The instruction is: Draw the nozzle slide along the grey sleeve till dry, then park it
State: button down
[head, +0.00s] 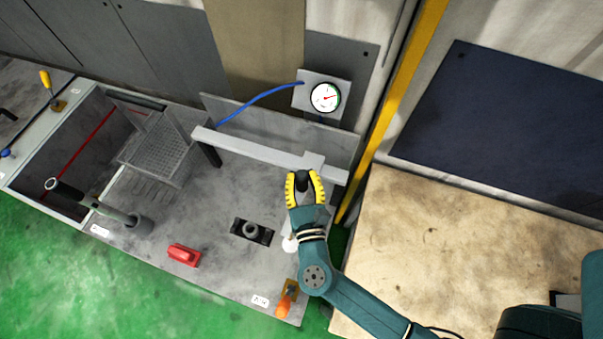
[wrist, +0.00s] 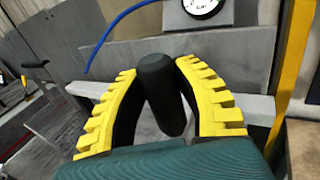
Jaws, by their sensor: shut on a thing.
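The nozzle slide (head: 314,160) is a pale block on a long light-grey rail (head: 250,148), near the rail's right end. Its black handle (wrist: 162,95) stands between the yellow fingers of my gripper (head: 304,177), which is shut on it. The wrist view shows my gripper (wrist: 157,80) with one finger on each side of the handle. A grey tube with a dark open end (head: 100,207) lies at the front left of the bench. A short grey ring sits on a black block (head: 251,231). I cannot tell which of these is the grey sleeve.
A wire basket (head: 157,150) stands beside an open tank (head: 75,150) at left. A red block (head: 183,254) and an orange-handled lever (head: 284,300) are at the front. A dial gauge (head: 325,97) with a blue hose is behind the rail. A yellow post (head: 390,115) stands at right.

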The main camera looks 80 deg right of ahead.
jog(key=c, duration=0.7)
grip_release()
jog(key=shift+c, duration=0.2)
jog(key=shift+a, duration=0.1)
jog(key=v, duration=1.1)
jog(key=shift+a, duration=0.4)
jog(key=shift+s, duration=0.15)
